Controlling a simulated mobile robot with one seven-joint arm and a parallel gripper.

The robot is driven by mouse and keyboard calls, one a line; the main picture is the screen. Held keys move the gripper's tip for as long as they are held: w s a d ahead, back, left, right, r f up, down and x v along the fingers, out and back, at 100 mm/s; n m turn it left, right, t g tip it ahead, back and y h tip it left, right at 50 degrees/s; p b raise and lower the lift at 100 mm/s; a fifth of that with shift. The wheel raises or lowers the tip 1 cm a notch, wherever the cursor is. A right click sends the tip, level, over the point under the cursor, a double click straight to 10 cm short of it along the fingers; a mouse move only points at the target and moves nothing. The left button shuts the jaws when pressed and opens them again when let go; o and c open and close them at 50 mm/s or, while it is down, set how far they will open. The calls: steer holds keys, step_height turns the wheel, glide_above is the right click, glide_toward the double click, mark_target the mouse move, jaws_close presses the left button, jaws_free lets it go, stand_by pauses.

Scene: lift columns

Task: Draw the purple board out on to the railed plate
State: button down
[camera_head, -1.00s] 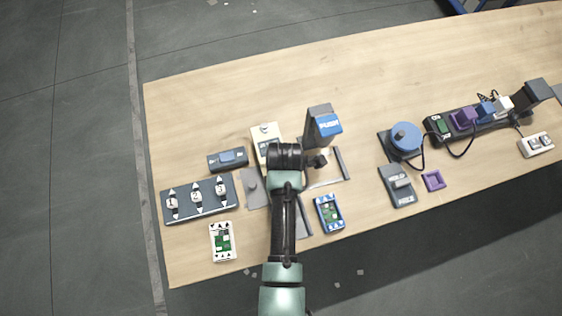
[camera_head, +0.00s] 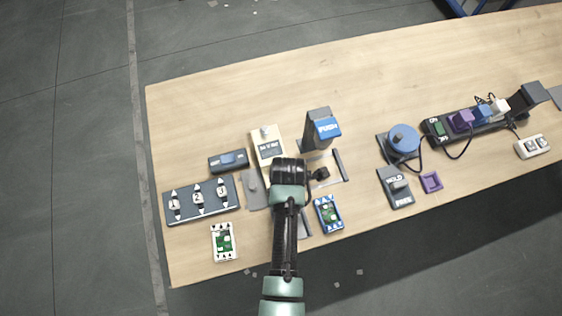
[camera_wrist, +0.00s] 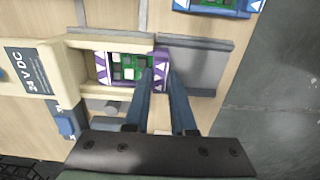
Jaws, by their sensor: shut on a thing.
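The purple board (camera_wrist: 102,70) carries a green circuit and lies in the slot of the cream 24 V DC housing (camera_wrist: 78,88) in the wrist view. Its right end reaches the near edge of the grey railed plate (camera_wrist: 205,67), which extends to the right with raised rails on its long sides. My gripper (camera_wrist: 161,74) is shut on the purple board's right end, one blue-grey finger on each side. In the head view my arm hides the board and much of the plate; the housing (camera_head: 263,138) shows just behind it.
A blue-framed board (camera_head: 328,214) lies right of the plate, and a white-framed board (camera_head: 224,242) lies to the left. A three-dial panel (camera_head: 200,200), a switch box (camera_head: 228,161) and a blue PUSH post (camera_head: 326,128) stand close by.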

steer(key=shift+s+d+p, duration=0.4)
steer(key=shift+s+p, duration=0.3)
steer(key=shift+s, duration=0.5)
steer(key=shift+s+d+p, duration=0.35)
steer(key=shift+s+p, duration=0.3)
steer(key=shift+s, duration=0.5)
steer(key=shift+s+d+p, duration=0.4)
steer(key=shift+s+p, duration=0.3)
steer(key=shift+s, duration=0.5)
steer(key=c, duration=0.8)
jaws_free()
step_height(320, 180, up, 6)
steer(key=p, duration=0.6)
